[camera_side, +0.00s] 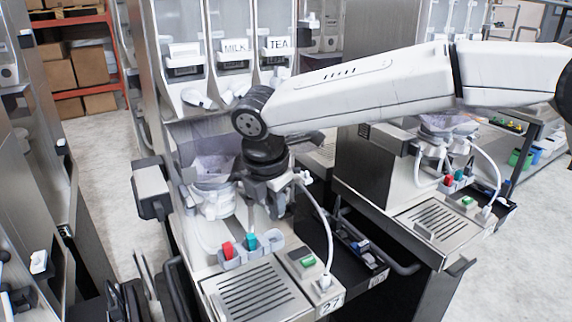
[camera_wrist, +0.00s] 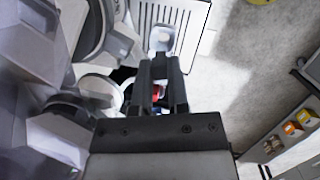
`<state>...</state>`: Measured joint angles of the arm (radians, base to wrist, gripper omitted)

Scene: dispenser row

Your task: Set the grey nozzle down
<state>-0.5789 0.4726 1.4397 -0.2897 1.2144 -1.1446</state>
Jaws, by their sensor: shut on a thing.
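My gripper (camera_wrist: 160,68) points down in front of the middle machine. In the wrist view its two dark fingers are a little apart, with a pale grey piece at their tips that looks like the grey nozzle (camera_wrist: 160,38). In the side view my gripper (camera_side: 276,203) is small and dark, and I cannot make out the nozzle there. The nozzle rack (camera_side: 232,262) is below, with a red nozzle (camera_side: 227,249) and a teal nozzle (camera_side: 249,243) in it. Its pale right-hand cup (camera_side: 276,242) looks empty. Some red (camera_wrist: 156,92) shows between my fingers.
A white hose (camera_side: 325,225) curves down just right of my gripper. A slotted drip tray (camera_side: 250,294) and a box with a green button (camera_side: 307,262) lie in front. Funnels and a bowl (camera_side: 212,172) crowd the left. A similar machine stands to the right.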

